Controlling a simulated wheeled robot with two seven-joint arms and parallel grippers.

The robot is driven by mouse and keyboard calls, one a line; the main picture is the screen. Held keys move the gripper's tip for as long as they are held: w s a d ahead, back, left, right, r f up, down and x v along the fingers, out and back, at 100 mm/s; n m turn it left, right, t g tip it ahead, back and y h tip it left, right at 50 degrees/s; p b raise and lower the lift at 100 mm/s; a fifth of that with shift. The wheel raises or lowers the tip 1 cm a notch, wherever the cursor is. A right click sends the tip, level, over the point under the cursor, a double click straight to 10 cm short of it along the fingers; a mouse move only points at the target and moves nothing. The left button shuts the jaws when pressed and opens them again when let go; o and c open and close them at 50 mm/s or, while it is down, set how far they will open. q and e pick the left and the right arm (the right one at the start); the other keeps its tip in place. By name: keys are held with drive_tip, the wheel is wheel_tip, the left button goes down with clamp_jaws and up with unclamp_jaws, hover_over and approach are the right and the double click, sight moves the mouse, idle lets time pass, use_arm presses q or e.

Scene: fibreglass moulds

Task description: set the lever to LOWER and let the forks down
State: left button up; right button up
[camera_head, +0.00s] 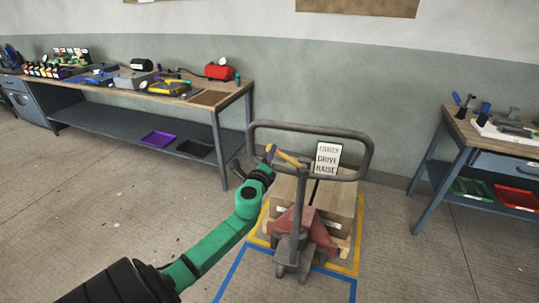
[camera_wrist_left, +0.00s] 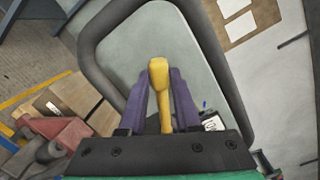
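The pallet truck (camera_head: 296,232) stands in the middle of the head view, with a grey loop handle (camera_head: 366,150). A yellow lever (camera_head: 287,157) sticks out to the left inside the loop. A white sign (camera_head: 327,158) beside it reads LOWER, DRIVE, RAISE from top to bottom. My left gripper (camera_head: 270,157) is at the lever's free end. In the left wrist view, its purple fingers (camera_wrist_left: 159,90) stand close on both sides of the yellow lever (camera_wrist_left: 159,73) and appear shut on it. The forks are hidden under the load. My right gripper is out of view.
A long workbench (camera_head: 208,97) with tools stands at the back left. Another bench (camera_head: 462,125) stands at the right. The floor at front right is clear.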

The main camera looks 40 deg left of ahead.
use_arm(q)
drive_tip(key=o, duration=0.3)
drive_tip(key=shift+s, duration=0.1)
drive_tip(key=b+v, duration=0.2)
drive_tip(key=v, duration=1.2)
drive_tip(key=shift+d+b, duration=0.15)
drive_tip(key=shift+b, duration=0.15)
drive_tip(key=shift+s, duration=0.15)
drive_tip(key=s+f+n+g+h, duration=0.1)
drive_tip(key=s+f+n+g, duration=0.15)
drive_tip(key=f, duration=0.95)
drive_tip(key=s+f+n+g+h, duration=0.2)
drive_tip(key=f+n+g, duration=0.1)
drive_tip(key=f, duration=0.9)
drive_tip(key=s+f+n+g+h, duration=0.1)
drive_tip(key=s+f+n+g, duration=0.15)
drive_tip(key=f, duration=0.95)
drive_tip(key=s+d+f+n+g+h, duration=0.2)
drive_tip(key=s+d+f+n+g, duration=0.1)
drive_tip(key=s+f, duration=0.7)
drive_tip(key=s+d+f+n+g+h, duration=0.1)
drive_tip(key=s+d+f+n+g, duration=0.3)
drive_tip(key=s+d+f, duration=0.4)
drive_tip(key=s+f+n, duration=0.1)
drive_tip(key=s+f, duration=0.1)
drive_tip(key=s, duration=0.4)
drive_tip(key=shift+s+d+f+h, duration=0.25)
drive_tip(key=shift+s+f+h, duration=0.05)
drive_tip(key=shift+s+h, duration=0.1)
